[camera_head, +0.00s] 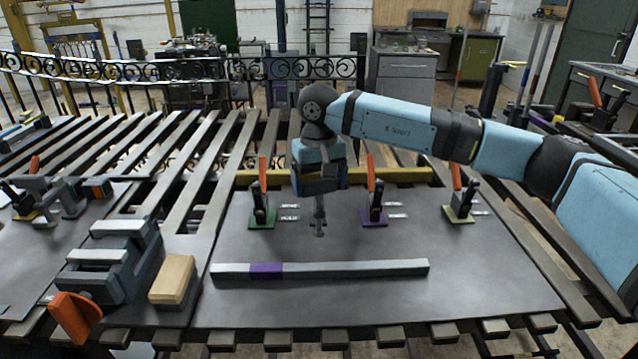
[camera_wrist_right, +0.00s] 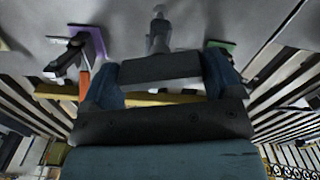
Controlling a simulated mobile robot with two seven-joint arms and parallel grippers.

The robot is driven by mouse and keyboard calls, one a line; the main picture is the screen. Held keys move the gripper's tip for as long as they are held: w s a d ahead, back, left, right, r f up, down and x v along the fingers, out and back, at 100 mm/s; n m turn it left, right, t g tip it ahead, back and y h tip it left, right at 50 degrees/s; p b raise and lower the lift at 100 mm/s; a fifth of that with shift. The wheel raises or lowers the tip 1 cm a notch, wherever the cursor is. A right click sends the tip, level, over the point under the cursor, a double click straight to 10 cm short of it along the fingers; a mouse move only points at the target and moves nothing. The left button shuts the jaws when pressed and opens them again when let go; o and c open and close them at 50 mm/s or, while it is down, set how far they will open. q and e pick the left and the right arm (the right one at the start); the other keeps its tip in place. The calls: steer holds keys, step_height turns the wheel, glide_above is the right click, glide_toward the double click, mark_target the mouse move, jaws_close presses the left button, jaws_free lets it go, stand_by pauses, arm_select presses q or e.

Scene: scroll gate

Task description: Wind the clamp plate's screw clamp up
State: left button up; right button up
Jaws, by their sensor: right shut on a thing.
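The clamp plate (camera_head: 380,300) is a wide dark grey sheet on the slatted table. The screw clamp (camera_head: 319,215) stands upright on it, a thin grey post with a small foot. My right gripper (camera_head: 320,185) points down over its top and is shut on it. The gripper hides the upper end of the screw clamp in the head view. In the right wrist view the grey screw clamp (camera_wrist_right: 158,38) shows beyond my right gripper (camera_wrist_right: 162,75), whose blue fingers stand either side of a grey part. My left gripper is in neither view.
Toggle clamps with green (camera_head: 263,217), purple (camera_head: 374,215) and yellow (camera_head: 459,212) bases and orange handles stand around. A grey bar with a purple section (camera_head: 266,270) lies in front. A vise (camera_head: 110,260) and wooden block (camera_head: 173,280) are at left.

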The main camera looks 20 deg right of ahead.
mark_target(319, 180)
steer(key=shift+s+f, duration=0.1)
steer(key=shift+f, duration=0.1)
stand_by(0.3)
steer(key=o, duration=0.7)
steer(key=shift+o, duration=0.2)
step_height(319, 180, up, 14)
steer(key=p, duration=0.1)
steer(key=shift+f, duration=0.1)
